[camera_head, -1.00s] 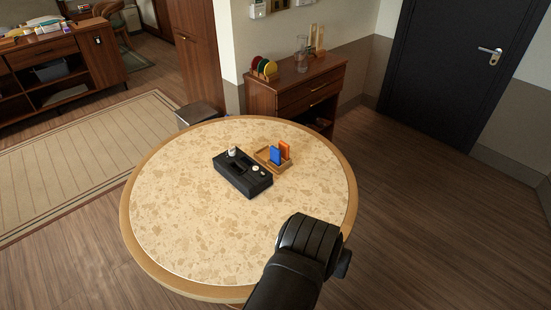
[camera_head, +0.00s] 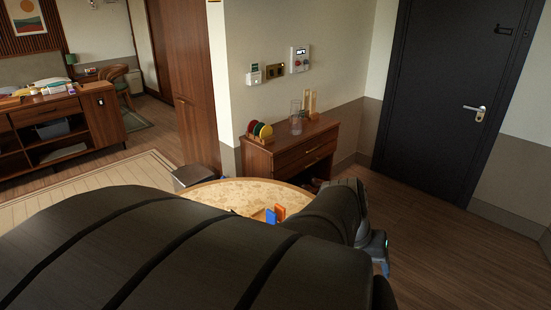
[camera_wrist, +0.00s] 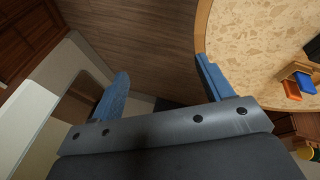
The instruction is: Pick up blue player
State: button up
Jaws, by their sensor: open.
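The blue player (camera_head: 270,216) stands upright beside an orange one (camera_head: 279,213) on the round table, just above my arm in the head view. In the wrist view, the blue player (camera_wrist: 305,83) is at the right edge, next to the orange one (camera_wrist: 291,89), in a wooden tray (camera_wrist: 292,70). My gripper (camera_wrist: 163,86) is open and empty, its two blue fingers wide apart. It is well to the left of the player in the wrist view, with floor visible between the fingers. My arm hides most of the tray and table in the head view.
The round speckled table (camera_wrist: 245,35) has a wooden rim and much bare top. A black box (camera_wrist: 314,47) is partly visible beside the tray. A wooden cabinet (camera_head: 290,153) with colored discs (camera_head: 260,131) and a glass carafe (camera_head: 296,118) stands behind the table.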

jog(key=w+a+m, duration=0.1)
jog(key=w+a, duration=0.2)
jog(key=w, duration=1)
jog(key=m+t, duration=0.2)
jog(key=m, duration=0.2)
send_over(271, 212)
jog(key=s+a, duration=0.3)
jog(key=s, duration=0.1)
notch_tip(271, 212, down, 8)
jog(key=shift+y, duration=0.4)
jog(key=x, duration=1.1)
jog(key=shift+w+f, duration=0.2)
jog(key=shift+w, duration=0.1)
jog(key=shift+a+x, duration=0.2)
jog(key=shift+x, duration=1.05)
jog(key=shift+a+x, duration=0.2)
jog(key=shift+x, duration=1.1)
jog(key=shift+f, duration=0.1)
jog(key=c, duration=1.1)
